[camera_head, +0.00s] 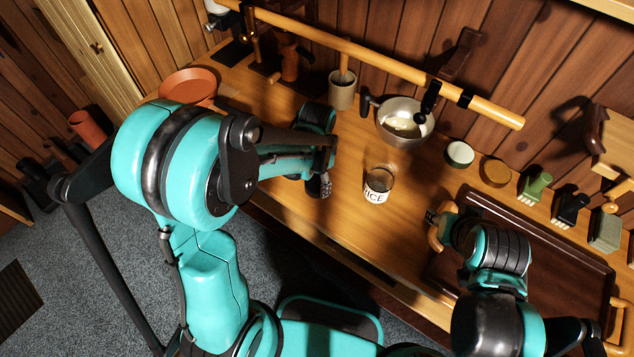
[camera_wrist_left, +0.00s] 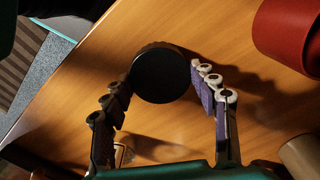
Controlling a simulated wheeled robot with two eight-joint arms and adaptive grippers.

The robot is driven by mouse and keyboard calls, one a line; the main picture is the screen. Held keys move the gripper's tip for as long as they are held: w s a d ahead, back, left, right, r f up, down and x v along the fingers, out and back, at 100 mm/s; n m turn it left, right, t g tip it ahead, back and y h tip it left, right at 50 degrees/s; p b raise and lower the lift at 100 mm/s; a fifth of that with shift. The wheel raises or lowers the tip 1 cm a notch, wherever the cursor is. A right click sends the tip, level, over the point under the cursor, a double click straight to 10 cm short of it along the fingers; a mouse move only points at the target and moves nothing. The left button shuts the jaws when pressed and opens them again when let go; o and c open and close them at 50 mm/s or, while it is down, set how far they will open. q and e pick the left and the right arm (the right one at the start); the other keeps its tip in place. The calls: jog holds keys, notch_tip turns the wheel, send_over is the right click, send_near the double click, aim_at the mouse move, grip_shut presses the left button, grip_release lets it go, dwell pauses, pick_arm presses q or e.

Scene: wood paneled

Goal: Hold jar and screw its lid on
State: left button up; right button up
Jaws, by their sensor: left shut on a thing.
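The glass jar (camera_head: 378,187), with a white label ending in "ICE", stands upright and open on the wooden counter. My left gripper (camera_head: 321,178) is left of the jar, apart from it. In the left wrist view its two fingers (camera_wrist_left: 163,92) are shut on a black round lid (camera_wrist_left: 160,74), held from both sides above the counter.
A brown tray (camera_head: 545,262) lies at the right. A metal bowl (camera_head: 404,133), a crock (camera_head: 342,92) and two round containers (camera_head: 460,154) (camera_head: 495,171) stand behind the jar. A terracotta bowl (camera_head: 188,84) is at the left. A wooden rail (camera_head: 370,60) crosses the back.

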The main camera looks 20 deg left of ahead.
aim_at(317, 182)
pick_arm(q)
notch_tip(317, 182, up, 10)
jog(key=p, duration=0.3)
pick_arm(e)
notch_tip(317, 182, up, 3)
jog(key=shift+r, duration=0.15)
